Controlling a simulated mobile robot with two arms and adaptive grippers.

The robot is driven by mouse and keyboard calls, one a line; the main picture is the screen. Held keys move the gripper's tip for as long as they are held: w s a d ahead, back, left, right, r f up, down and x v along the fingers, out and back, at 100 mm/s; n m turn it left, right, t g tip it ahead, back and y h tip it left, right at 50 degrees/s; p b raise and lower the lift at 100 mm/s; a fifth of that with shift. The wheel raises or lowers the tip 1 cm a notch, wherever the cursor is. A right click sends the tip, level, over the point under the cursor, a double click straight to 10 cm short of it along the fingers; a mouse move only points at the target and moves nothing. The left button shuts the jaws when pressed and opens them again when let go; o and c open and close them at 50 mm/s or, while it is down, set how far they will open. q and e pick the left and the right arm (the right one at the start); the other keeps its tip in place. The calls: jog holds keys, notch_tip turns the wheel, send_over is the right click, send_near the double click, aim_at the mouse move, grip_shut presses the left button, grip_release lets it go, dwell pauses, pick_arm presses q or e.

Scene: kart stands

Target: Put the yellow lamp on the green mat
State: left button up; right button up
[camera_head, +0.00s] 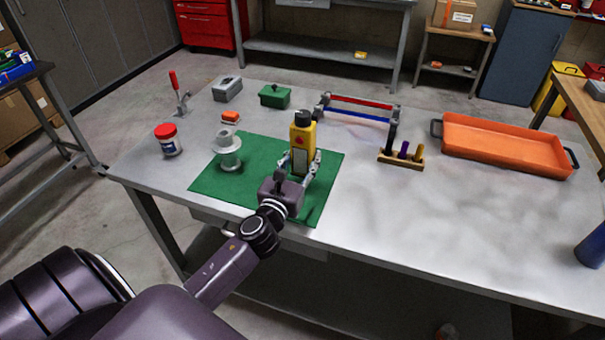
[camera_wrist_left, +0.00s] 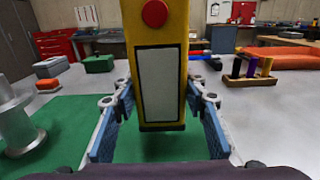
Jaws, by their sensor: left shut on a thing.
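The yellow lamp (camera_head: 302,140) is an upright yellow block with a black top, a red button and a pale front panel. My left gripper (camera_head: 299,169) is shut on it, one finger on each side. In the left wrist view the lamp (camera_wrist_left: 158,60) fills the middle between the fingers (camera_wrist_left: 158,112). The green mat (camera_head: 217,183) lies on the grey table, and the lamp is over its right part. The lamp's dark base shows over green in the wrist view; I cannot tell whether it touches the mat. My right gripper is not in view.
A grey spool (camera_head: 228,150) stands on the mat's left part. A red-lidded jar (camera_head: 168,139), an orange block (camera_head: 230,117), a green box (camera_head: 274,96) and a red-and-blue bar rack (camera_head: 360,108) stand around. An orange tray (camera_head: 505,145) is at right.

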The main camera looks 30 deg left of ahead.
aim_at(300, 175)
pick_arm(q)
notch_tip(300, 175, down, 4)
jog(key=shift+f+b, duration=0.1)
jog(key=shift+b, duration=0.8)
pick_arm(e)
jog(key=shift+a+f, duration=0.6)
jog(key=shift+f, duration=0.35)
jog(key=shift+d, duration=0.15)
pick_arm(q)
jog(key=shift+f, duration=0.1)
jog(key=o, duration=1.5)
jog(key=shift+c, duration=0.2)
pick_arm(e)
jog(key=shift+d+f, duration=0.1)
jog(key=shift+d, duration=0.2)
